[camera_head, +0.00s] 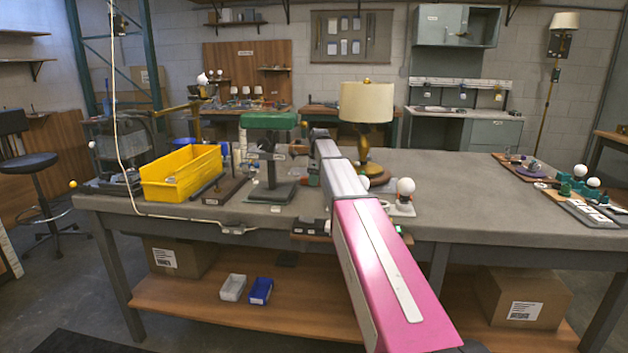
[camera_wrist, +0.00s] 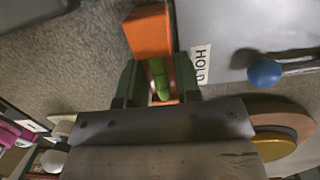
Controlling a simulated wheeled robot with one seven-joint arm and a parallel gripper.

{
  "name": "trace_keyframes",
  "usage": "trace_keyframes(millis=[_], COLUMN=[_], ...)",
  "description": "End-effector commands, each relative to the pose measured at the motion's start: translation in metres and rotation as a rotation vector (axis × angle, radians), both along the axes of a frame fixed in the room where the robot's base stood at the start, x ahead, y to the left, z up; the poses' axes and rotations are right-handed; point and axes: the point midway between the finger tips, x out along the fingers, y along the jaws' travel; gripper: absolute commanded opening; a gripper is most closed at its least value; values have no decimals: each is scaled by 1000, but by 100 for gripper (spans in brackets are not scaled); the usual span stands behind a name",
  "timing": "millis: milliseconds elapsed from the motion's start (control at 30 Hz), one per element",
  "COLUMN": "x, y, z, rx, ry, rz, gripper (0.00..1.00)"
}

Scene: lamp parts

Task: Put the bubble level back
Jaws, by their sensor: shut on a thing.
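In the wrist view my gripper (camera_wrist: 157,82) is shut on an orange bar with a green vial, the bubble level (camera_wrist: 148,32). The green vial lies between the two dark green fingers, and the orange end sticks out past them. The bar is over or on a grey speckled surface; I cannot tell whether it touches it. A grey plate (camera_wrist: 235,35) with a label reading "HOLD" is just right of the bar. In the head view my arm hides the gripper and the level.
A blue ball knob (camera_wrist: 264,71) on a metal rod is right of the gripper. On the workbench (camera_head: 480,212) stand a yellow bin (camera_head: 182,172), a green-topped stand (camera_head: 268,121), a lamp (camera_head: 366,103) and a white bulb (camera_head: 405,187).

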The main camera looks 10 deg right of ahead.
Motion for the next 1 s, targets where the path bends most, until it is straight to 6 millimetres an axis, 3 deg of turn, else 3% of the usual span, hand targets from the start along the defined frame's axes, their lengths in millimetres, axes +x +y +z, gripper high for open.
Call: trace_keyframes(millis=[67,100,167,667,833,1000], x=[0,0,0,3,2,0], y=[0,0,0,-1,-3,-7], z=[-2,-2,-2,1,22,58], rx=[0,0,0,-2,-1,-1], ry=[0,0,0,-5,-3,-3], rz=[0,0,0,-1,0,-1], gripper=[0,41,57,57,57,57])
